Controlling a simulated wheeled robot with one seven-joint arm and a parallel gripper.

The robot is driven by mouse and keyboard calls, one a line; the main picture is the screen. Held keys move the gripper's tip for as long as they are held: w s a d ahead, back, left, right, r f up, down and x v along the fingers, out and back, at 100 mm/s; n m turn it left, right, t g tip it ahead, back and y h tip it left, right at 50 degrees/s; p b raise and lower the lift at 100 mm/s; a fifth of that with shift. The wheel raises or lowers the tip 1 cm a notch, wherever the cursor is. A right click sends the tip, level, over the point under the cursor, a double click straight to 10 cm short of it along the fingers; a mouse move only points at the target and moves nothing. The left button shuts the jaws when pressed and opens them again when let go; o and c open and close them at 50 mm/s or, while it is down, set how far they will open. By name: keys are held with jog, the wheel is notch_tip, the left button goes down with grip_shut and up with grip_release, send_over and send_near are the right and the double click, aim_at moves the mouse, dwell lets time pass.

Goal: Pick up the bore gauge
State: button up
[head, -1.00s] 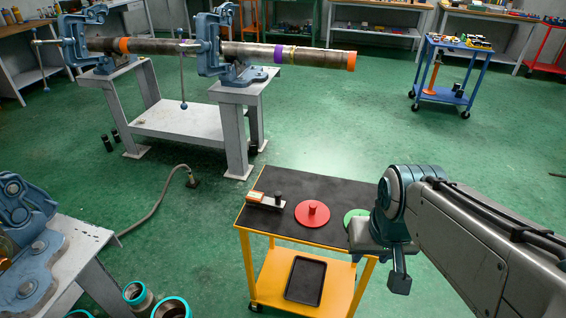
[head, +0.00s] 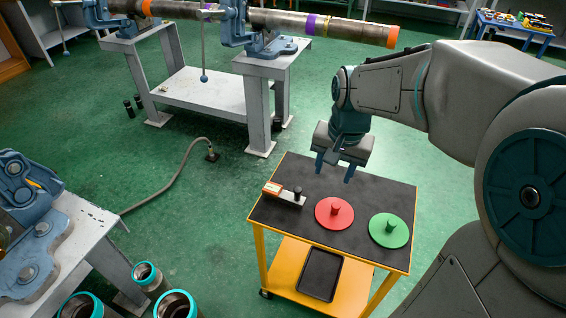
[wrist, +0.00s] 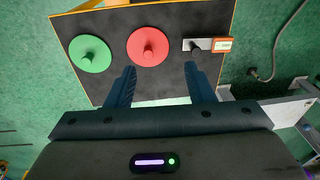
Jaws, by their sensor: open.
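Three handled pieces lie on the black top of a yellow cart (head: 292,228). A flat grey piece with an orange-and-white block and a dark knob (head: 284,195) is on the left; it looks like the bore gauge, though no label is readable. It also shows in the wrist view (wrist: 206,45), at upper right. A red disc with a knob (head: 334,213) is in the middle and a green disc with a knob (head: 388,230) on the right. My gripper (head: 334,169) is open and empty above the cart's far side. In the wrist view its fingers (wrist: 159,71) point toward the red disc.
A black tray (head: 320,275) lies on the cart's lower shelf. A grey stand (head: 272,75) with vises and a long pipe (head: 325,26) is behind. A vise bench (head: 85,228) and teal-rimmed pipe pieces (head: 173,303) are at lower left.

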jog(key=w+a+f+m+g, duration=0.1)
jog(key=w+a+f+m, duration=0.4)
jog(key=w, duration=0.5)
jog(key=n+b, duration=0.1)
send_over(297, 189)
jog(key=shift+h, duration=0.3)
jog(key=f, duration=1)
jog(key=shift+s+d, duration=0.2)
jog(key=shift+d, duration=0.15)
jog(key=shift+a+f, duration=0.15)
jog(key=shift+f, duration=1.2)
jog(key=shift+a+f, duration=0.1)
jog(key=shift+f, duration=1.2)
jog(key=shift+w, duration=0.1)
grip_shut()
